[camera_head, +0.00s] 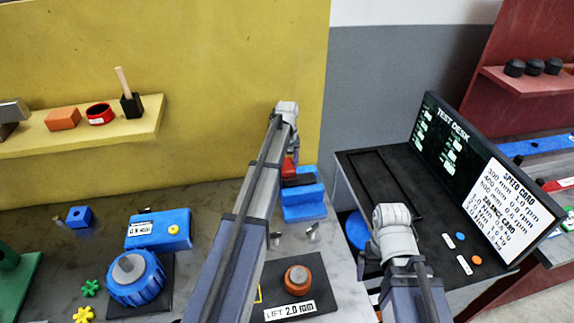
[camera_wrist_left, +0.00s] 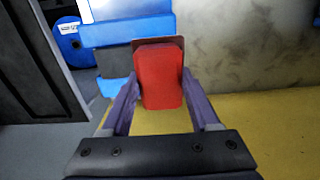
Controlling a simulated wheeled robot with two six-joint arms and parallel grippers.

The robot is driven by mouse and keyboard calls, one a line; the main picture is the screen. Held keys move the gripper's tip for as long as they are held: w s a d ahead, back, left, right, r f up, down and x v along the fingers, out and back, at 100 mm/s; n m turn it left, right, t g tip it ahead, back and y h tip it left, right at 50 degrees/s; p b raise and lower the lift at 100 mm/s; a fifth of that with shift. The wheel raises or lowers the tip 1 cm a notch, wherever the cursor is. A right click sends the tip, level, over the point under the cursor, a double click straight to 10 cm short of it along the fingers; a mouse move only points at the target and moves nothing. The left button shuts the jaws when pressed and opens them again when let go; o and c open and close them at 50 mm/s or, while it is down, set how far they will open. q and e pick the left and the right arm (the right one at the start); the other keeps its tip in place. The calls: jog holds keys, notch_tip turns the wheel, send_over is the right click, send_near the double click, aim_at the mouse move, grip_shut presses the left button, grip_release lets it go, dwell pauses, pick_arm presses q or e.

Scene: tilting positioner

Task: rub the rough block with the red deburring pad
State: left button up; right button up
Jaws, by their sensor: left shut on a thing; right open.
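The red deburring pad (camera_wrist_left: 160,80) is between the two fingers of my left gripper (camera_wrist_left: 158,98), which is shut on it. In the head view the pad (camera_head: 290,167) shows as a small red patch beside my left arm, and the fingers are hidden. Just beyond the pad is a dark brown piece (camera_wrist_left: 137,43), seemingly the rough block, on a blue holder (camera_wrist_left: 118,33). In the head view this dark piece (camera_head: 300,181) lies on top of the blue holder (camera_head: 305,206). I cannot tell whether the pad touches it. My right gripper is hidden behind its arm.
A yellow shelf (camera_head: 60,138) on the left holds an orange block, a red ring and a black cup. A blue knob (camera_head: 135,275), a blue box (camera_head: 160,230) and a black plate (camera_head: 325,275) with an orange knob are on the bench. A dark test desk (camera_head: 365,170) stands right.

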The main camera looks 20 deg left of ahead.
pick_arm(q)
jog(key=shift+r+p, duration=0.7)
jog(key=shift+r, duration=0.4)
notch_tip(320, 180, up, 3)
jog(key=p, duration=0.3)
